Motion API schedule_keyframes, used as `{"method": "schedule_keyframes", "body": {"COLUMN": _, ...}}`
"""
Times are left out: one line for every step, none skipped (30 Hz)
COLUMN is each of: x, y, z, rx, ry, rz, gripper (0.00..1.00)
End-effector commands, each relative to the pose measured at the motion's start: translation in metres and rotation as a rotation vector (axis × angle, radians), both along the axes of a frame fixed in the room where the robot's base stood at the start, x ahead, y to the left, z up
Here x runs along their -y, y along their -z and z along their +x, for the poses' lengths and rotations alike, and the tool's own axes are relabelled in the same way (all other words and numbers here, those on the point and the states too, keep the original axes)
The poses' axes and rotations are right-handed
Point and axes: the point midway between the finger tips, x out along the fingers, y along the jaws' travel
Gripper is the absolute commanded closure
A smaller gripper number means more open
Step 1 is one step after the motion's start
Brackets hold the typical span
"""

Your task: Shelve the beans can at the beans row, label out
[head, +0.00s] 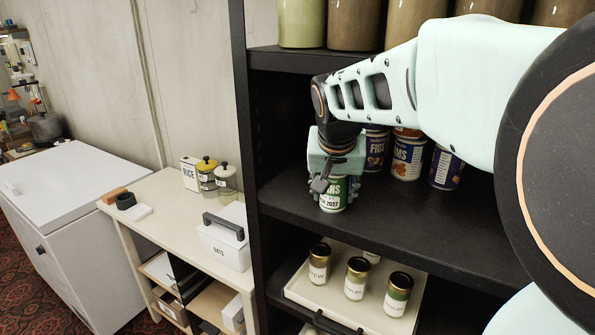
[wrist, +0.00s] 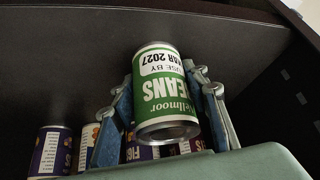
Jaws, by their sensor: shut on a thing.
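The beans can (head: 333,196) has a green and white label, and stands upright at the left end of the middle black shelf. My gripper (head: 335,180) is shut on it from above. Part of its label faces the head camera. Whether its base touches the shelf I cannot tell. In the wrist view the beans can (wrist: 163,92) sits between the two blue fingers of my gripper (wrist: 165,100), its printing upside down. Behind, a figs can (head: 376,150) and a can ending in "MS" (head: 407,157) stand on the same shelf.
Another purple can (head: 446,168) stands right of these. The shelf's left upright (head: 246,120) is close to my gripper. The shelf front (head: 400,225) is bare. Below, a tray (head: 330,297) holds several jars. A white box (head: 225,238) stands on the side table (head: 165,205).

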Motion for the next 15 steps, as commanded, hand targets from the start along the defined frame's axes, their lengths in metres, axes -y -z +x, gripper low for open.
{"method": "schedule_keyframes", "body": {"x": 0.000, "y": -0.002, "z": 0.000, "rx": 0.001, "ry": 0.000, "rz": 0.000, "gripper": 1.00}}
{"method": "schedule_keyframes", "body": {"x": 0.000, "y": -0.002, "z": 0.000, "rx": 0.001, "ry": 0.000, "rz": 0.000, "gripper": 1.00}}
{"method": "schedule_keyframes", "body": {"x": 0.000, "y": -0.004, "z": 0.000, "rx": 0.002, "ry": 0.000, "rz": 0.000, "gripper": 1.00}}
{"method": "schedule_keyframes", "body": {"x": 0.000, "y": -0.006, "z": 0.000, "rx": 0.002, "ry": 0.000, "rz": 0.000, "gripper": 1.00}}
{"method": "schedule_keyframes", "body": {"x": 0.000, "y": -0.008, "z": 0.000, "rx": 0.002, "ry": 0.000, "rz": 0.000, "gripper": 1.00}}
{"method": "schedule_keyframes", "body": {"x": 0.000, "y": -0.011, "z": 0.001, "rx": 0.002, "ry": 0.000, "rz": 0.000, "gripper": 1.00}}
{"method": "schedule_keyframes", "body": {"x": 0.000, "y": -0.014, "z": 0.000, "rx": 0.002, "ry": 0.000, "rz": 0.000, "gripper": 1.00}}
{"method": "schedule_keyframes", "body": {"x": 0.000, "y": -0.017, "z": 0.000, "rx": 0.002, "ry": 0.000, "rz": 0.000, "gripper": 1.00}}
{"method": "schedule_keyframes", "body": {"x": 0.000, "y": -0.020, "z": 0.000, "rx": 0.002, "ry": 0.000, "rz": 0.000, "gripper": 1.00}}
{"method": "schedule_keyframes", "body": {"x": 0.000, "y": -0.022, "z": 0.000, "rx": 0.002, "ry": 0.001, "rz": 0.000, "gripper": 1.00}}
{"method": "schedule_keyframes", "body": {"x": 0.000, "y": -0.025, "z": 0.000, "rx": 0.001, "ry": 0.001, "rz": 0.000, "gripper": 1.00}}
{"method": "schedule_keyframes", "body": {"x": 0.000, "y": -0.028, "z": 0.000, "rx": 0.001, "ry": 0.001, "rz": 0.000, "gripper": 1.00}}
{"method": "schedule_keyframes", "body": {"x": 0.000, "y": -0.030, "z": 0.000, "rx": 0.001, "ry": 0.001, "rz": 0.000, "gripper": 1.00}}
{"method": "schedule_keyframes", "body": {"x": 0.000, "y": -0.033, "z": 0.000, "rx": 0.001, "ry": 0.001, "rz": 0.000, "gripper": 1.00}}
{"method": "schedule_keyframes", "body": {"x": 0.000, "y": -0.036, "z": 0.000, "rx": 0.002, "ry": 0.000, "rz": 0.001, "gripper": 1.00}}
